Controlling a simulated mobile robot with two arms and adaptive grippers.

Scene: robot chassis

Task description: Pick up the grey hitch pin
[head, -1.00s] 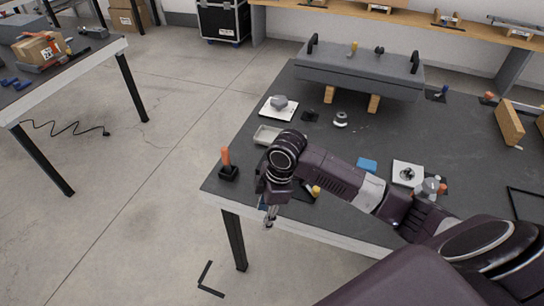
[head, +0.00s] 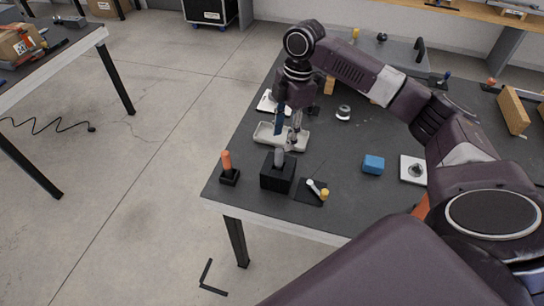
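A grey pin-like piece (head: 279,157) stands upright in a black block (head: 277,176) near the table's front left; it looks like the grey hitch pin, though I cannot be sure. My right gripper (head: 287,137) points down just behind it, over the shallow light grey tray (head: 266,137). Its two fingers look apart, with nothing visible between them. I cannot tell how high they are above the tray. My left gripper is not in view.
An orange-handled piece (head: 227,160) stands in a black base to the left. A white and yellow piece (head: 317,188) lies on a dark plate to the right. A blue block (head: 373,164) and a white plate (head: 412,170) lie farther right. My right arm covers part of the table's back.

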